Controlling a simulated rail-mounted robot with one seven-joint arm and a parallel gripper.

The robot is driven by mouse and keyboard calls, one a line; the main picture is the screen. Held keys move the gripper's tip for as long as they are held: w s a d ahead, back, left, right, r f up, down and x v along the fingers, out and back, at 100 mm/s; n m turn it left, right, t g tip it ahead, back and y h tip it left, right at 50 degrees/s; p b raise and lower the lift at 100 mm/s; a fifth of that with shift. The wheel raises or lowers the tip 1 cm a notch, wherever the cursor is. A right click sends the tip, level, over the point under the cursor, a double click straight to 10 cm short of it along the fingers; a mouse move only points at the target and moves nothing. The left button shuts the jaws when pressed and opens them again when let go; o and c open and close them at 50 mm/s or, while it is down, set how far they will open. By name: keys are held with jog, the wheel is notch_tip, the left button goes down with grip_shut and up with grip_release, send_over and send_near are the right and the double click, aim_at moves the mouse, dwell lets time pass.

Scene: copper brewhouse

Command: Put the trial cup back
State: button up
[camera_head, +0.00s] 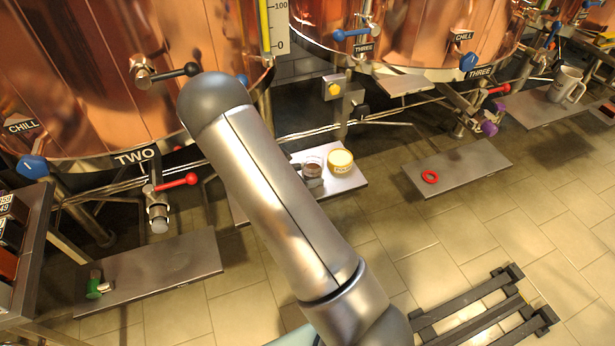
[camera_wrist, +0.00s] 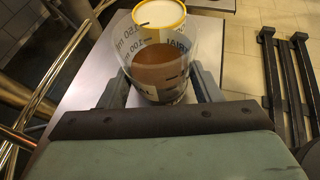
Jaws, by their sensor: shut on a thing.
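The trial cup (camera_wrist: 160,75) is a clear beaker with dark volume marks and lettering and brown liquid inside. It stands upright between the two fingers of my gripper (camera_wrist: 163,88), which is shut on its sides. In the head view the cup (camera_head: 313,165) shows just right of my arm, over the middle grey shelf (camera_head: 350,182). I cannot tell whether its base touches the shelf. Most of my gripper is hidden behind my arm there. A yellow-rimmed tub with pale contents (camera_head: 341,161) stands just beyond the cup; it also shows in the wrist view (camera_wrist: 159,12).
Copper tanks line the back, with pipes and valves with red handles (camera_head: 178,181) below. A right shelf (camera_head: 460,168) holds a red ring (camera_head: 430,177). A far shelf holds a mug (camera_head: 566,86). A left shelf (camera_head: 150,270) holds a green item (camera_head: 96,286). A black rack (camera_head: 485,310) lies at lower right.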

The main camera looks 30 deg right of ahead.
jog(key=shift+f, duration=0.2)
jog(key=o, duration=1.3)
jog(key=shift+a+r, duration=0.2)
jog(key=shift+r, duration=0.2)
jog(key=p+v, duration=0.3)
jog(key=v, duration=0.8)
jog(key=shift+a, duration=0.15)
jog(key=s+d+r+m+g+y, duration=0.2)
jog(key=s+r+m+g+y, duration=0.3)
jog(key=s+r+m, duration=0.6)
jog(key=s+a+r+m+y, duration=0.2)
jog(key=s+m+y, duration=0.1)
jog(key=s, duration=0.3)
jog(key=s+a+r+m+t+y, duration=0.1)
jog(key=s+a+r+m+y, duration=0.2)
jog(key=s+m, duration=0.3)
jog(key=shift+s+t+y, duration=0.3)
jog(key=shift+s+y, duration=0.2)
jog(key=shift+y, duration=0.1)
